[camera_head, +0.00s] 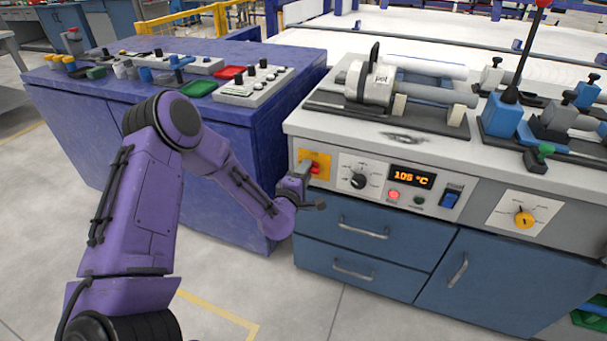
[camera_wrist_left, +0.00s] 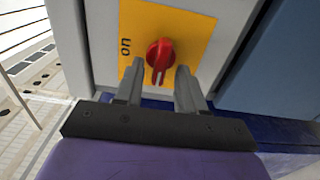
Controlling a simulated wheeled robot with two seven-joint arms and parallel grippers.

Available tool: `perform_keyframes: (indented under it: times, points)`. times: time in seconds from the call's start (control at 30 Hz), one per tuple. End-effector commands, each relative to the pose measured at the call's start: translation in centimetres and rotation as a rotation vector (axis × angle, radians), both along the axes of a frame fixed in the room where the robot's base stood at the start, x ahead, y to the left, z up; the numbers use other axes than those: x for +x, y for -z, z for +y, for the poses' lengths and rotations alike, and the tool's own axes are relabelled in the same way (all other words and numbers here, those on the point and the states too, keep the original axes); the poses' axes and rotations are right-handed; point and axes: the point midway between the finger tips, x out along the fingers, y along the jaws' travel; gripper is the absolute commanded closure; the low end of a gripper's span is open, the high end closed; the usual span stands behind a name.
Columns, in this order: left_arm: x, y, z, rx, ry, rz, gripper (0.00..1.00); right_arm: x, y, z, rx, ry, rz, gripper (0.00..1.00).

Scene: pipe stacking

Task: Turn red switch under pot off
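The red switch (camera_head: 315,168) is a rotary knob on a yellow plate (camera_head: 322,158) on the front of the grey-and-blue cabinet, below the white pot (camera_head: 369,83) on its top. In the left wrist view the red knob (camera_wrist_left: 160,54) has a pale mark pointing toward the bottom of the picture. The word "on" is printed to its left on the yellow plate (camera_wrist_left: 190,32). My left gripper (camera_wrist_left: 159,70) is open, with one finger on each side of the knob's lower part. Whether the fingers touch it cannot be told. My right gripper is not in view.
Right of the switch are a black dial (camera_head: 358,181), a display (camera_head: 411,177) reading 105 °C and a blue rocker switch (camera_head: 451,198). Drawer handles (camera_head: 362,228) stick out below. A purple-blue bench (camera_head: 250,130) with controls stands close on the left.

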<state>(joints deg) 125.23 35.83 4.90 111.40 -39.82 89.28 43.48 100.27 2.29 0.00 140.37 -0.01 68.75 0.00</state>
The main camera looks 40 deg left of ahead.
Motion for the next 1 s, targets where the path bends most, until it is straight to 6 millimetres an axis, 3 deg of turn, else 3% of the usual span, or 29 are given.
perform_keyframes:
  times: [0.17,0.4,0.53,1.0]
  points:
    - [-1.9,-0.1,-0.5,-0.001,0.002,0.001,0.61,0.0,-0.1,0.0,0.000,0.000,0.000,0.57]
    - [-7.5,0.1,-1.8,-0.001,0.001,0.004,0.61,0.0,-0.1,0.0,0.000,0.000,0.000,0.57]
    - [-9.5,0.1,-2.3,0.001,0.001,0.002,0.61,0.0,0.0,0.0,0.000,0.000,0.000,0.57]
    - [-10.3,0.0,-2.4,0.000,0.000,0.001,0.61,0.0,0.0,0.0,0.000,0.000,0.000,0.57]
